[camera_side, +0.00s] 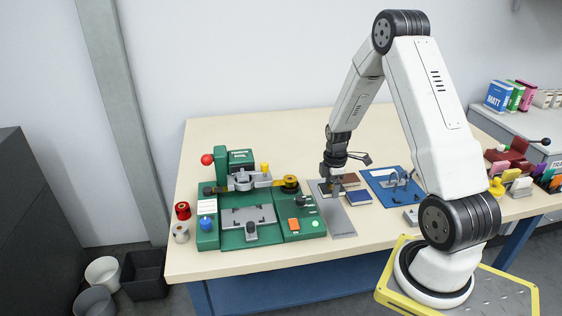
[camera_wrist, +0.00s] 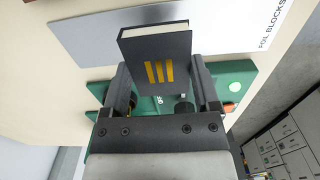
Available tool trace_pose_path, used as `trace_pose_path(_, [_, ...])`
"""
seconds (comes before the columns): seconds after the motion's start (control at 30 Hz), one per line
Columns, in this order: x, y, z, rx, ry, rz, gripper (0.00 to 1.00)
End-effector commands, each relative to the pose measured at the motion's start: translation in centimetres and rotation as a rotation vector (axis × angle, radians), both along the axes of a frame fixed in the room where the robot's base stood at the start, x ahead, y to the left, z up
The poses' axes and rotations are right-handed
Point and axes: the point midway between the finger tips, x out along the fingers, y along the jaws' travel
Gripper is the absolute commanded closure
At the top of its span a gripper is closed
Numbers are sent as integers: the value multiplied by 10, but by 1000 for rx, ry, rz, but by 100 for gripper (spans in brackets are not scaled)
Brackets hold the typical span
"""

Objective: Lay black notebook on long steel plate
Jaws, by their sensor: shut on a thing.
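The black notebook (camera_wrist: 155,62), with gold stripes on its cover, is between the two fingers of my gripper (camera_side: 335,184) in the wrist view. My gripper is shut on it. The long steel plate (camera_wrist: 85,38) shows behind the notebook, with printed lettering at its right end. In the side view the steel plate (camera_side: 340,224) lies on the table right of the green machine, and my gripper is over its far part. The notebook is mostly hidden by the fingers there. I cannot tell whether it touches the plate.
A green machine (camera_side: 240,234) with knobs and a red ball lever stands left of the plate. The plate's near end is clear.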

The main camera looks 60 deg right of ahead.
Motion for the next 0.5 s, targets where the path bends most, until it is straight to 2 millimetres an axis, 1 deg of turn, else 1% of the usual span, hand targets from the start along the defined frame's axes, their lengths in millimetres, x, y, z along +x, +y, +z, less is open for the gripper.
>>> trace_pose_path(0.1, [4,-2,-5,1,1,0,74])
trace_pose_path(0.37, [5,-3,-7,-1,-1,0,74])
trace_pose_path(0.5, [8,-5,-13,1,1,0,74])
